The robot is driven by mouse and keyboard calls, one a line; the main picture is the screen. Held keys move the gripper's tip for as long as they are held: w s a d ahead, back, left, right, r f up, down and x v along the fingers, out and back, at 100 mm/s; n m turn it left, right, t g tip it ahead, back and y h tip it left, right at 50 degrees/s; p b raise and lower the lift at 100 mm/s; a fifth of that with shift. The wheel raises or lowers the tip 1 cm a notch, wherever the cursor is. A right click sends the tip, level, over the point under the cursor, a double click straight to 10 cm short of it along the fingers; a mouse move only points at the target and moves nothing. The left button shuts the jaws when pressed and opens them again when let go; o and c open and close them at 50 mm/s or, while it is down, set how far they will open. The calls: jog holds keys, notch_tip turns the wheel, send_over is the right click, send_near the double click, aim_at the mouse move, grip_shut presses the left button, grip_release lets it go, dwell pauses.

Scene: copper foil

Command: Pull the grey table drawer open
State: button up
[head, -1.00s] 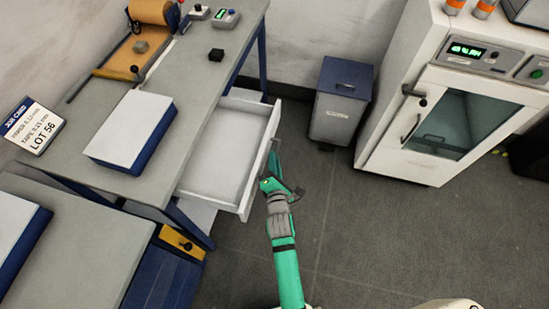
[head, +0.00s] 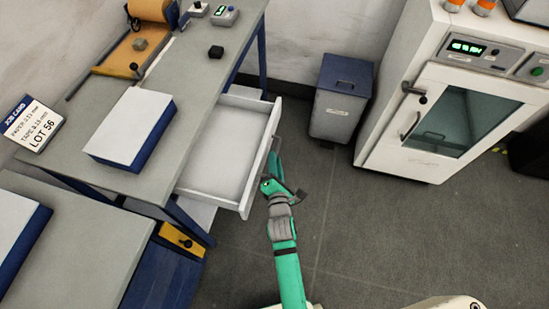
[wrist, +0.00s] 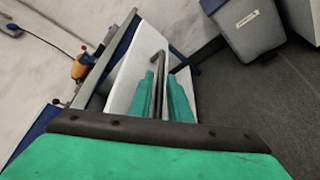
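The grey table (head: 190,75) stands at the left in the head view. Its white drawer (head: 215,185) is pulled well out on the right side and its empty inside shows. The drawer also appears in the wrist view (wrist: 127,80). My gripper (head: 274,170) is at the outer side of the drawer front. In the wrist view my green fingers (wrist: 160,98) lie on both sides of the dark bar handle (wrist: 158,62) and appear closed on it. The exact contact is partly hidden.
A grey bin (head: 340,105) and a white oven cabinet (head: 440,105) stand to the right of the drawer. A white-topped blue block (head: 130,125) and a job card (head: 33,125) lie on the table. Grey floor (head: 340,220) is clear between drawer and cabinet.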

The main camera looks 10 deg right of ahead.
jog(key=v, duration=0.9)
jog(key=shift+d+r, duration=0.1)
jog(key=s+a+r+m+y, duration=0.1)
jog(key=s+a+r+m, duration=0.1)
jog(key=s+m, duration=0.5)
jog(key=s+a+r+m+y, duration=0.1)
jog(key=s+a+r+m, duration=0.2)
jog(key=s+a+m, duration=0.2)
jog(key=s+a+r+m, duration=0.2)
jog(key=s+a+m, duration=0.1)
jog(key=s+m, duration=0.7)
jog(key=s, duration=0.3)
jog(key=shift+a+r+y, duration=0.25)
jog(key=shift+r+y, duration=0.05)
jog(key=shift+y, duration=0.1)
